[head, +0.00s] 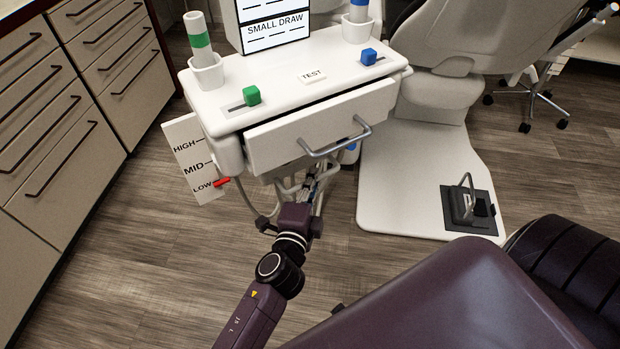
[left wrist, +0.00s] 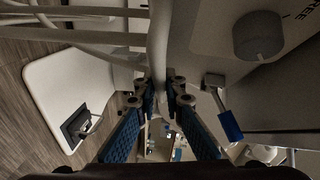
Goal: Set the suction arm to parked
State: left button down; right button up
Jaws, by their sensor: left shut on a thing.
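My left gripper (head: 312,208) reaches under the front of the white instrument unit. In the left wrist view its two blue-padded fingers (left wrist: 160,98) are closed around a pale upright tube or arm (left wrist: 158,45). I cannot tell for certain that this is the suction arm. Several pale hoses and arms (head: 290,186) hang under the unit by the gripper, partly hidden by it and by the drawer. My right gripper is in neither view.
The white unit (head: 310,60) has an open drawer (head: 310,130) with a metal handle above my gripper. A HIGH-MID-LOW plate (head: 188,150) hangs at its left, red pointer at LOW. A blue-ended lever (left wrist: 229,125) and grey knob (left wrist: 258,36) are close right. A foot pedal (head: 468,208) is on the floor plate.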

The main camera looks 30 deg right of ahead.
pick_arm(q)
jog(key=shift+s+d, duration=0.3)
jog(key=shift+s+d, duration=0.1)
jog(key=c, duration=2.3)
grip_release()
jog(key=shift+d, duration=0.1)
jog(key=shift+o, duration=1.4)
jog(key=shift+d, duration=0.1)
jog(key=shift+a, duration=0.3)
